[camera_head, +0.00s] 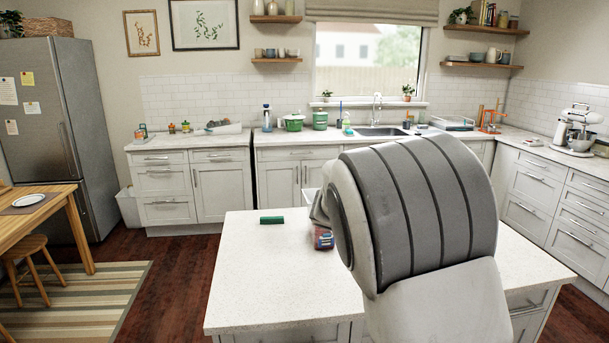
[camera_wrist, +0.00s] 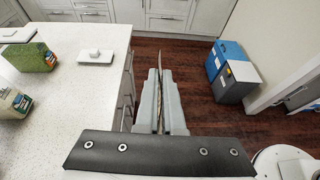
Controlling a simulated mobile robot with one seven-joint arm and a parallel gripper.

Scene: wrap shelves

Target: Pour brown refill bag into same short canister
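My gripper (camera_wrist: 161,84) points down beside the island in the wrist view, over the floor. Its grey fingers are close together around a thin, flat thing (camera_wrist: 160,58) seen edge-on, with a brownish strip showing between the fingers. I cannot tell from this edge whether it is the brown refill bag. In the head view my arm hides the gripper. No brown bag shows plainly elsewhere. I cannot pick out the short canister for sure; small jars (camera_head: 185,127) and a green tub (camera_head: 320,120) stand on the back counter.
The island (camera_head: 260,280) bears a green pack (camera_wrist: 30,57), a white-and-green pack (camera_wrist: 12,101) and a white lid-like piece (camera_wrist: 95,56). A blue-and-grey bin (camera_wrist: 232,72) stands on the floor. The island's front left is clear.

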